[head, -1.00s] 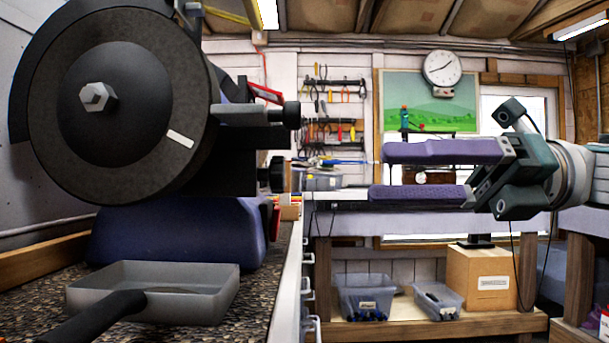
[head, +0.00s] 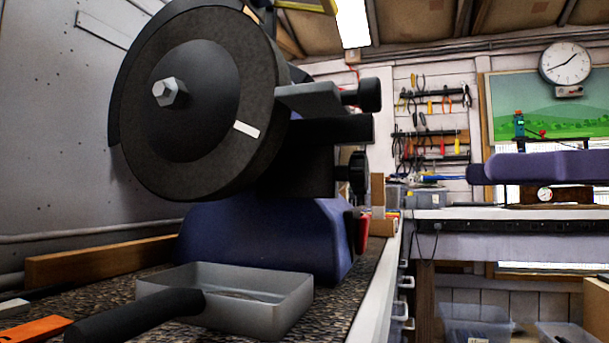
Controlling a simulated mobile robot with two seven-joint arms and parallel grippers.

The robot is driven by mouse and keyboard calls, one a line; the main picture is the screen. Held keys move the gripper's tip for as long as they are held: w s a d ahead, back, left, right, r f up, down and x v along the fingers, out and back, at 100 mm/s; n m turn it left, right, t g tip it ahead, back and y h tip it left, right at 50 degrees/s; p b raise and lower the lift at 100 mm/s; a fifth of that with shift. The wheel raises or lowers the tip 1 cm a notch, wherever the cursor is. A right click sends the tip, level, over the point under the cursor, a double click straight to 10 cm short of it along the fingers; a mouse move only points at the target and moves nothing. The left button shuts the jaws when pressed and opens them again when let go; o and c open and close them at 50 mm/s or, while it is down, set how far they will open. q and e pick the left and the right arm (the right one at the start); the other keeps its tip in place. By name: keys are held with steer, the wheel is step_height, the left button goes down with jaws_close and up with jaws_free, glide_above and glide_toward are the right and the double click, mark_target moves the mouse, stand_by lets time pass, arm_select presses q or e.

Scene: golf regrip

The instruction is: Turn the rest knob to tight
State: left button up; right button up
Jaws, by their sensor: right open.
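The bench grinder's wheel (head: 200,100) is large and dark, with a hex nut at its centre. A grey rest plate (head: 308,98) juts out at its right side. A black knob (head: 370,95) sits at the plate's right end. A second black knob (head: 358,173) sits lower on the dark block; I cannot tell from looks which is the rest knob. My right gripper (head: 480,172) shows at the right edge as purple fingers pointing left, overlapping in this view. It is open, empty and apart from both knobs. My left gripper is out of view.
An orange item (head: 35,330) lies lower left. A wooden block (head: 377,190) stands behind the knobs. Open space lies between the knobs and my right gripper.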

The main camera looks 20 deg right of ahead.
mark_target(367, 173)
steer(key=p+x, duration=0.1)
steer(key=x, duration=0.6)
steer(key=shift+a+r, duration=0.1)
steer(key=shift+r, duration=0.1)
steer(key=shift+f+p+x, duration=0.2)
steer(key=shift+p+x, duration=0.25)
steer(key=shift+x, duration=0.45)
jaws_close()
